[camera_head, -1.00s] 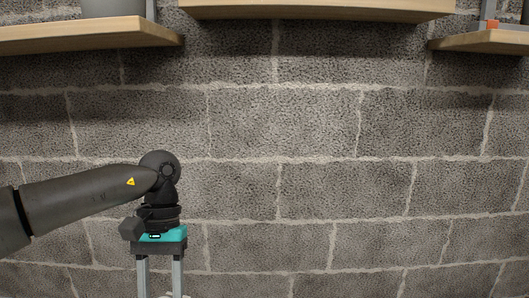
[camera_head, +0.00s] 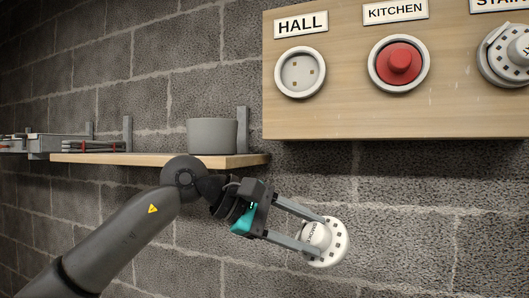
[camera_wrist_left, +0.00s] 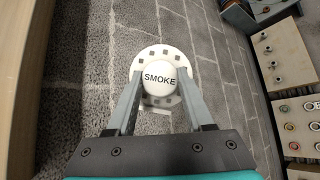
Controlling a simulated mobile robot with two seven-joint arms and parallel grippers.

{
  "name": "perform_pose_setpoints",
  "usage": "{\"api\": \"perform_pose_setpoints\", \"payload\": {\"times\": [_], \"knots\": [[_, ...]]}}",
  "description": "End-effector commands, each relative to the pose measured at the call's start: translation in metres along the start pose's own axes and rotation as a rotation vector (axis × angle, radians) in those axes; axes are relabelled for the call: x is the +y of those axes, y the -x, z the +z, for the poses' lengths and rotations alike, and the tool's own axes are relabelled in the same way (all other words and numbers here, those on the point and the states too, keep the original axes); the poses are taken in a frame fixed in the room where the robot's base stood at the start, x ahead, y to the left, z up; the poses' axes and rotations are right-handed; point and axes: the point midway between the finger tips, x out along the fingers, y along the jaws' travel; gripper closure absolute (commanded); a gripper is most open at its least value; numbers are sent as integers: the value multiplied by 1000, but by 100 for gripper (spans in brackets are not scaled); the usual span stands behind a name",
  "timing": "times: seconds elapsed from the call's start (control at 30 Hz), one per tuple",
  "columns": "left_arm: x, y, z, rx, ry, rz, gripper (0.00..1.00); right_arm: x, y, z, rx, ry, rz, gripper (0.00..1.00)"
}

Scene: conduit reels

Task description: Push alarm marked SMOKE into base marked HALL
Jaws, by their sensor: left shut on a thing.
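The white round alarm marked SMOKE (camera_head: 328,247) is held between the fingers of my left gripper (camera_head: 311,234), below the wooden board and in front of the block wall. In the left wrist view the alarm (camera_wrist_left: 160,80) faces the camera, its SMOKE label readable, with my left gripper (camera_wrist_left: 157,97) shut on it. The base marked HALL (camera_head: 300,72) is a white ring with an empty pale face and small slots, at the left of the board. It is above the alarm and apart from it. My right gripper is not in view.
The wooden board (camera_head: 375,115) also carries the KITCHEN base with a red round part (camera_head: 398,63) in it and a STAIRS base with a white alarm (camera_head: 513,55) at the right edge. A shelf (camera_head: 160,158) with a grey pot (camera_head: 212,136) is left of the board.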

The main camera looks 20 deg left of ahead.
Motion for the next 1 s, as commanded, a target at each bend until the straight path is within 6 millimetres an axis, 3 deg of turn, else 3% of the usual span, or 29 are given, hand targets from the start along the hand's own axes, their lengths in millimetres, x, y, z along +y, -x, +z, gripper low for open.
{"api": "perform_pose_setpoints", "payload": {"times": [0.03,0.17,0.3,0.5,0.7,1.0], "knots": [[21,13,13,37,-3,84,100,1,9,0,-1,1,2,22],[64,43,36,135,-4,268,100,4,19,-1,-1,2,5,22],[118,91,70,235,-32,469,100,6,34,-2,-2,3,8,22],[170,159,110,308,-86,637,100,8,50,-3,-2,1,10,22],[189,195,130,319,-120,693,100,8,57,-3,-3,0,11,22],[199,193,124,319,-123,697,100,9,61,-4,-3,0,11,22]]}}
